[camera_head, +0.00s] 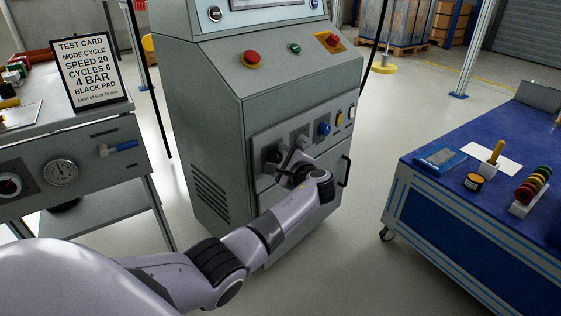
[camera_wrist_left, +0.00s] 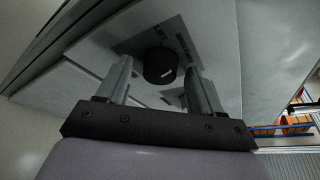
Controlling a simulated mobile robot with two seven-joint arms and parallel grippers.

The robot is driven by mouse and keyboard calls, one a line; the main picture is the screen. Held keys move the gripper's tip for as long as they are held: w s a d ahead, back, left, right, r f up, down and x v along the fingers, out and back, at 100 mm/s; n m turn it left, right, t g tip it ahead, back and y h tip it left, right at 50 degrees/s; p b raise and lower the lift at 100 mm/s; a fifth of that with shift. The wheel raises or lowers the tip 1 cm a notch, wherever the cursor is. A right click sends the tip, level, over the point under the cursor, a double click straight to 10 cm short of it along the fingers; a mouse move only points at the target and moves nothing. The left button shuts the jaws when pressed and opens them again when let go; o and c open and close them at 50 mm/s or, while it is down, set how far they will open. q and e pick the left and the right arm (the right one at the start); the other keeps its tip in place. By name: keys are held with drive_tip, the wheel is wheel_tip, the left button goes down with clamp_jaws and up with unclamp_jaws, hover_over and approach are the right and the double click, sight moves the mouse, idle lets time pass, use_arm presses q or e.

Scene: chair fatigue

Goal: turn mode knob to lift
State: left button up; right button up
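The mode knob is a black round knob (camera_head: 272,155) at the left end of a row on the grey cabinet's front panel (camera_head: 258,139). My left gripper (camera_head: 290,164) is at the knob, coming from the right and below. In the left wrist view its fingers (camera_wrist_left: 158,78) are spread, with gaps on both sides of the knob. How deep the knob sits between them is unclear. My right gripper is out of view.
A grey knob (camera_head: 303,140), a blue knob (camera_head: 323,129) and small switches (camera_head: 339,118) sit right of the black knob. A door handle (camera_head: 345,171) is below right. A test card (camera_head: 90,68) stands on the left bench, and a blue table (camera_head: 408,158) is at right.

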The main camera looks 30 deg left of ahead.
use_arm(q)
drive_tip(key=c, duration=0.9)
